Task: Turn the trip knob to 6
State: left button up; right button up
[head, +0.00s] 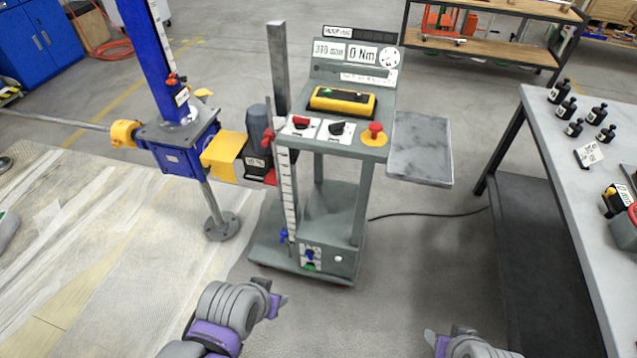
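The grey test cart (330,215) stands in the middle of the head view. Its sloped top carries a red knob (301,121) on a white plate and, to its right, a black knob (337,128) on another white plate. The plate markings are too small to read, so I cannot tell which is the trip knob or its setting. A display above reads 0 Nm (362,54). My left gripper (277,294) is low in front of the cart, apart from it. My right gripper (432,339) is at the bottom edge, partly cut off. Neither touches a knob; finger opening is unclear.
A red mushroom button (375,131) on yellow sits right of the black knob. A side shelf (420,150) juts from the cart's right. A blue screw jack (178,148) stands left. A workbench (570,180) with black bottles is right. Floor before the cart is clear.

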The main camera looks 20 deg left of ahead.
aim_at(309, 253)
jog(key=j+z, duration=0.15)
jog(key=z, duration=0.35)
jog(key=j+z, duration=0.3)
jog(key=j, duration=0.2)
jog(key=k+j+z, duration=0.1)
jog(key=j+z, duration=0.15)
jog(key=j, duration=0.3)
jog(key=k+j, duration=0.1)
jog(key=j, duration=0.65)
jog(key=k+j+z, duration=0.1)
jog(key=j, duration=0.3)
jog(key=k+j, duration=0.15)
jog(key=j, duration=0.25)
